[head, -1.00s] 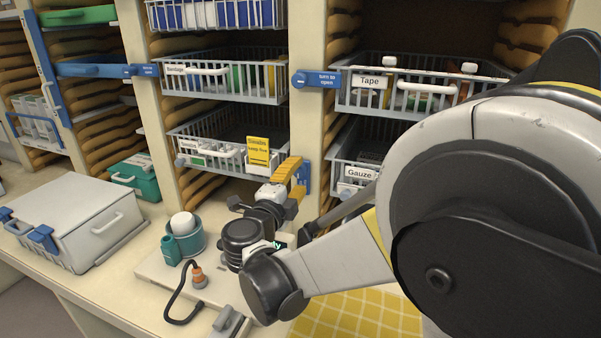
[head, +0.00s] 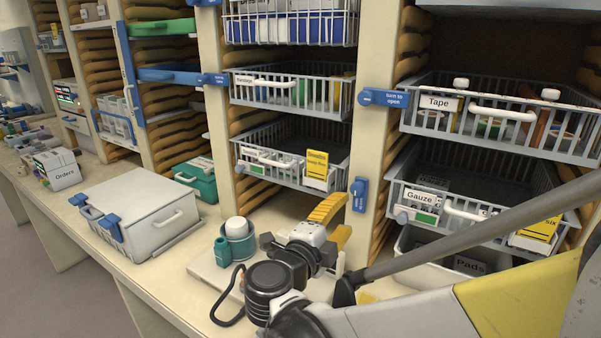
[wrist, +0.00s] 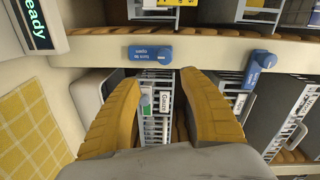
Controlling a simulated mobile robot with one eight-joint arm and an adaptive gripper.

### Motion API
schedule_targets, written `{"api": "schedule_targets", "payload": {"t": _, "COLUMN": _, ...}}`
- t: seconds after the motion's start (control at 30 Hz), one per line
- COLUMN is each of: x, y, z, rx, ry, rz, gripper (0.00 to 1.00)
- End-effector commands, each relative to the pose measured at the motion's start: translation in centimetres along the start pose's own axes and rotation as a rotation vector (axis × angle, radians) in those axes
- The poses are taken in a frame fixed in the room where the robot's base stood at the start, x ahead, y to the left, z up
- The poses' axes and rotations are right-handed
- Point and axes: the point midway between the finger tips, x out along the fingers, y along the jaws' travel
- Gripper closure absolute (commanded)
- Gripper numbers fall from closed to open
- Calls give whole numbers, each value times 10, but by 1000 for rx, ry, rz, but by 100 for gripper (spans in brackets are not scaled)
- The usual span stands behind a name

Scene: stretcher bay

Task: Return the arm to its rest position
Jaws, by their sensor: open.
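My gripper (head: 336,222) shows in the head view above the counter, in front of the shelf bays, with its yellow fingers pointing toward the shelves. In the wrist view my gripper (wrist: 170,88) is open, its two yellow fingers spread apart with nothing held between them. The Gauze basket (wrist: 158,92) shows beyond the gap between the fingers. In the head view the Gauze basket (head: 470,212) is at the right of the gripper. My arm runs from the lower right to the gripper and hides part of the counter.
The counter holds a white lidded box (head: 140,207), a teal cup (head: 238,243) with a white item, and a dark cable (head: 222,318). Wire baskets such as Tape (head: 480,118) fill the bays. Blue latches (head: 384,98) jut from the posts. An Orders box (head: 58,169) stands far left.

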Motion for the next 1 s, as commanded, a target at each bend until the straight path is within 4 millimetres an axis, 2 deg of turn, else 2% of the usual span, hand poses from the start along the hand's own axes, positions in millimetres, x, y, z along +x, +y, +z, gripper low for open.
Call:
{"api": "schedule_targets", "payload": {"t": 0.13, "x": 10, "y": 23, "z": -32, "rx": -228, "ry": -15, "rz": 145, "gripper": 49}}
{"api": "schedule_targets", "payload": {"t": 0.27, "x": 11, "y": 52, "z": -64, "rx": -493, "ry": -97, "rz": 306, "gripper": 49}}
{"api": "schedule_targets", "payload": {"t": 0.37, "x": 4, "y": 73, "z": -84, "rx": -682, "ry": -200, "rz": 406, "gripper": 49}}
{"api": "schedule_targets", "payload": {"t": 0.53, "x": -18, "y": 106, "z": -113, "rx": -966, "ry": -431, "rz": 506, "gripper": 49}}
{"api": "schedule_targets", "payload": {"t": 0.67, "x": -42, "y": 126, "z": -128, "rx": -1147, "ry": -637, "rz": 509, "gripper": 49}}
{"api": "schedule_targets", "payload": {"t": 0.8, "x": -71, "y": 141, "z": -137, "rx": -1310, "ry": -858, "rz": 435, "gripper": 49}}
{"api": "schedule_targets", "payload": {"t": 1.0, "x": -104, "y": 150, "z": -139, "rx": -1469, "ry": -1077, "rz": 247, "gripper": 49}}
